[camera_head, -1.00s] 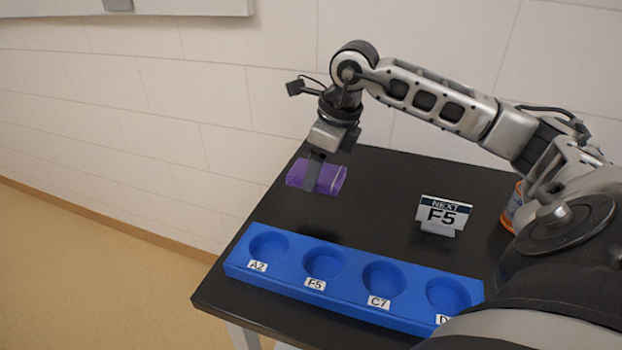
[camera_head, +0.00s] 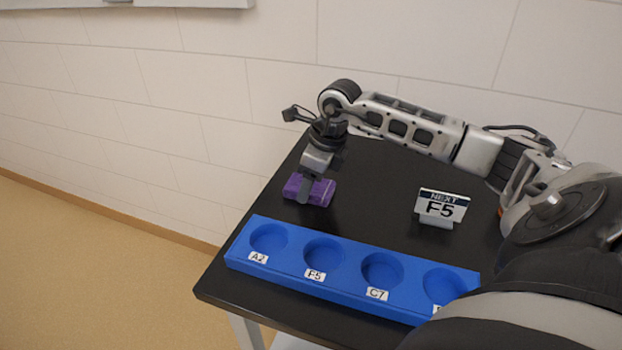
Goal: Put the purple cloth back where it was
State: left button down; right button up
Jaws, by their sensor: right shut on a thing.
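The purple cloth (camera_head: 322,192) is a small folded block near the far left part of the black table. My right gripper (camera_head: 305,196) points down and is shut on the purple cloth. The cloth is at or just above the table top; I cannot tell whether it touches. My left gripper is not in view.
A blue rack (camera_head: 330,282) with round empty wells labelled A2, F5, C7 and one partly hidden label lies along the table's front. A sign reading NEXT F5 (camera_head: 441,207) stands at the right. The black table (camera_head: 385,187) is bare between sign and cloth.

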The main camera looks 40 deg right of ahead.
aim_at(327, 189)
jog(key=o, duration=0.9)
jog(key=shift+o, duration=0.2)
jog(key=v, duration=1.2)
jog(key=shift+r, duration=0.15)
